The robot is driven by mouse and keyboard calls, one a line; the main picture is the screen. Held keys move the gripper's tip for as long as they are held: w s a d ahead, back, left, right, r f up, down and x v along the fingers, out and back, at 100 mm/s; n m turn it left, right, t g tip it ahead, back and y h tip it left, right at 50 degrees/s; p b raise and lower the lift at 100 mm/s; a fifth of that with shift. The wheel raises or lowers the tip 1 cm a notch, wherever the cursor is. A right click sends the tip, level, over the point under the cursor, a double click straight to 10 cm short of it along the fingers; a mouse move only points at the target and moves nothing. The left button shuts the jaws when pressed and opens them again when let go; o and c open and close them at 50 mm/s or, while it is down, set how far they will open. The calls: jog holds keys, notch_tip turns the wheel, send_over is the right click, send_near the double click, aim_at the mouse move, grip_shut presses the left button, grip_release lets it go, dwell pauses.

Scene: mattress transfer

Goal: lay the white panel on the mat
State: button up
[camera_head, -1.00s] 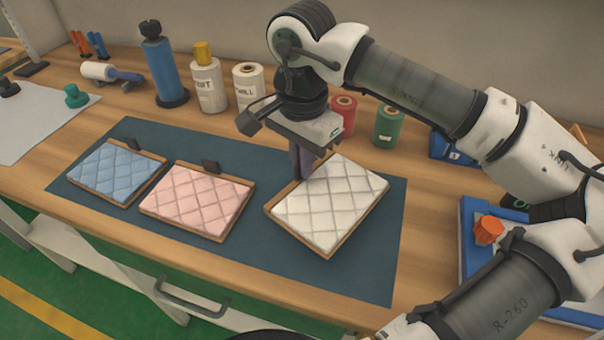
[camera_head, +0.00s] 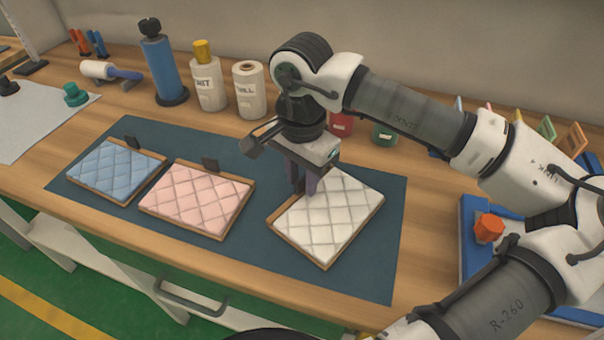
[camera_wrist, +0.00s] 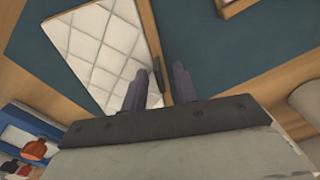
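The white quilted panel (camera_head: 328,218) with a wooden rim lies on the dark blue-green mat (camera_head: 255,262), at its right part, turned at an angle to the mat's edges. It also shows in the wrist view (camera_wrist: 105,48). A small dark tab (camera_wrist: 157,70) stands at the panel's edge. My gripper (camera_head: 304,186) is low at the panel's far left edge. In the wrist view, its two fingers (camera_wrist: 160,80) are apart on either side of the tab, with gaps showing beside it. The finger ends are partly hidden in the head view.
A pink panel (camera_head: 197,199) and a blue panel (camera_head: 116,170) lie left on the mat, each with a dark tab. Bottles and spools, including a blue bottle (camera_head: 163,65), stand behind. A blue tray (camera_head: 474,265) is at right. Mat shows free around the white panel.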

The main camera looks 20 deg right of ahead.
jog(key=shift+r, duration=0.1)
notch_tip(320, 180, up, 12)
dwell(0.5)
